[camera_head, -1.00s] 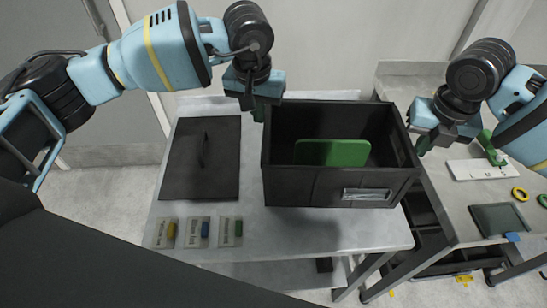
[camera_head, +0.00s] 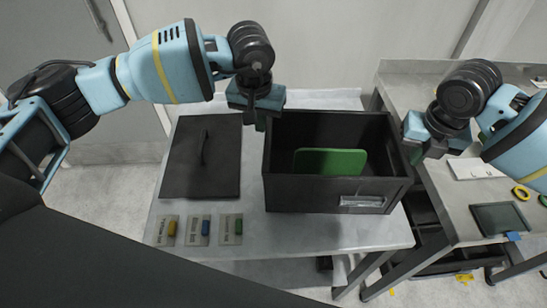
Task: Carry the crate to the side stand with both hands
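The dark open-topped crate (camera_head: 310,196) is level, low over the pale table (camera_head: 280,245) in the middle of the head view. Its underside is hidden, so I cannot tell whether it touches the tabletop. A green flat piece (camera_head: 330,162) stands inside it, and a clear label holder is on its front.
A dark flat lid (camera_head: 203,160) with a handle lies left of the crate. Several labelled tags with coloured pieces (camera_head: 200,230) lie along the table's front. A grey bench (camera_head: 465,210) stands to the right, holding a dark tablet (camera_head: 499,219) and yellow rings.

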